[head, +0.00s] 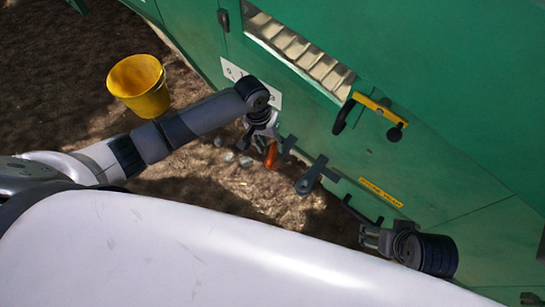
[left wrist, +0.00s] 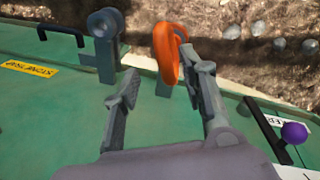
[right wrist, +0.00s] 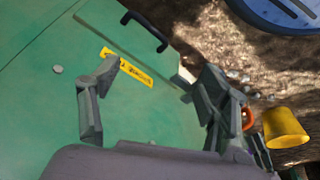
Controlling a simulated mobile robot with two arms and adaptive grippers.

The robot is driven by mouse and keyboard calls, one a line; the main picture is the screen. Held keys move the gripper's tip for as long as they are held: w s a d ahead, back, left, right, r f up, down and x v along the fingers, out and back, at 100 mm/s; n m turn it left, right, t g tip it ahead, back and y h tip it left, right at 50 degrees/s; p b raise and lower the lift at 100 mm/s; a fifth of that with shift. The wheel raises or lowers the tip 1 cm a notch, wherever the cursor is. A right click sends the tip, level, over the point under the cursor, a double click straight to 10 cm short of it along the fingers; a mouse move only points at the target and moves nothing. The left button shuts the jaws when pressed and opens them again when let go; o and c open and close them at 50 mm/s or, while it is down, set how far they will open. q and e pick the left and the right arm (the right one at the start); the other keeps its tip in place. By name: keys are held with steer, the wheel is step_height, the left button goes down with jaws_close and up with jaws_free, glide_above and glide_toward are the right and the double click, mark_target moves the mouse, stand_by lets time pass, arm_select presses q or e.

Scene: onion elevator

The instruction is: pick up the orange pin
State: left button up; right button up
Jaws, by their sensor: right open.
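The orange pin (head: 271,155) hangs at the green machine's lower edge in the head view, just below my left gripper (head: 264,137). In the left wrist view the orange pin (left wrist: 166,52) is a looped orange piece just beyond the fingertips, close to the right finger. My left gripper (left wrist: 157,76) is open with nothing between its fingers; I cannot tell whether a finger touches the pin. My right gripper (head: 372,238) is by the machine's lower right side. In the right wrist view my right gripper (right wrist: 158,68) is open and empty, and an orange piece shows behind its right finger.
The green machine (head: 440,150) fills the right side. A grey bracket (head: 312,178) and a dark handle (head: 360,213) lie right of the pin. A yellow bucket (head: 140,87) stands on the soil at the left. Several pale onions (head: 229,157) lie on the ground. A purple knob (left wrist: 294,133) is near my left gripper.

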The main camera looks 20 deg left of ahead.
mark_target(272, 150)
arm_select(q)
steer(key=shift+f, duration=0.35)
steer(key=shift+f+b, duration=0.35)
steer(key=shift+f, duration=0.05)
steer(key=f, duration=0.1)
steer(key=f+b, duration=0.1)
steer(key=f, duration=0.1)
steer(key=shift+w+d+f+b, duration=0.2)
steer(key=shift+d+f+b, duration=0.05)
steer(key=shift+f+b, duration=0.15)
arm_select(e)
steer(key=shift+s+d+r, duration=0.1)
steer(key=shift+s+r, duration=0.3)
arm_select(q)
jaws_close()
steer(key=shift+r, duration=0.1)
